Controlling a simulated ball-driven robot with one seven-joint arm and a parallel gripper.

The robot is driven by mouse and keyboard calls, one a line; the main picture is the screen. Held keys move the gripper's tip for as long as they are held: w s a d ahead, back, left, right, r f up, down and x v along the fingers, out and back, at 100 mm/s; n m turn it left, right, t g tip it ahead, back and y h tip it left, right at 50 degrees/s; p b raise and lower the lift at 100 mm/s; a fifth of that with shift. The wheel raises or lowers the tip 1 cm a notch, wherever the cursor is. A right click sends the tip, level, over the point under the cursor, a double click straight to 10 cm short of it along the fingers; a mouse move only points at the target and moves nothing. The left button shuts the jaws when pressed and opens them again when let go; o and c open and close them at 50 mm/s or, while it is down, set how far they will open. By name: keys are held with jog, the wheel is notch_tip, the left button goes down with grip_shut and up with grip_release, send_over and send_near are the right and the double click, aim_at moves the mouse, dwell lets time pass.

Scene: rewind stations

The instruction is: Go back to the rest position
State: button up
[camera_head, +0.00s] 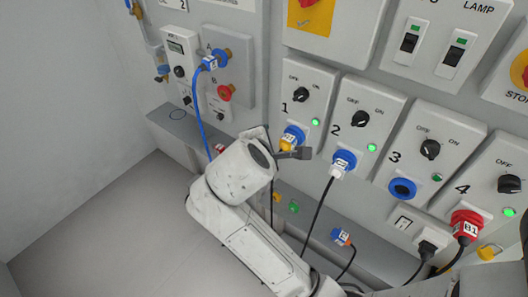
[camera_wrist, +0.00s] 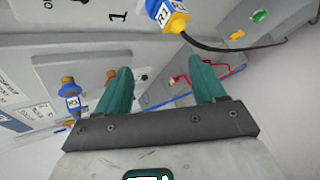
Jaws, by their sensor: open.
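My gripper is in the wrist view (camera_wrist: 160,95), with its two green fingers spread wide apart and nothing between them. In the head view my white arm reaches up from the bottom, and the gripper's dark end (camera_head: 297,153) shows just below station 1. The blue and yellow plug at station 1 (camera_head: 293,138) sits in its socket right above the gripper, and it also shows at the top of the wrist view (camera_wrist: 167,14). I cannot tell from these frames whether the gripper touches it.
Station 4 holds a red plug (camera_head: 466,226). A blue cable (camera_head: 201,120) runs from socket A. Open floor lies left.

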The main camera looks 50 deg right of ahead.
jog(key=shift+s+a+f+y, duration=0.25)
jog(key=shift+s+f+y, duration=0.05)
jog(key=shift+f, duration=0.4)
jog(key=s+a+f+m+g+y, duration=0.1)
jog(key=s+a+f+m+y, duration=0.3)
jog(key=s+f, duration=0.5)
jog(key=s+a+f+m+g+y, duration=0.2)
jog(key=s+a+f+m+y, duration=0.2)
jog(key=s+f, duration=0.5)
jog(key=f+m+y, duration=0.1)
jog(key=m, duration=0.1)
jog(key=shift+s+a+f+m+g, duration=0.3)
jog(key=shift+a+f, duration=0.1)
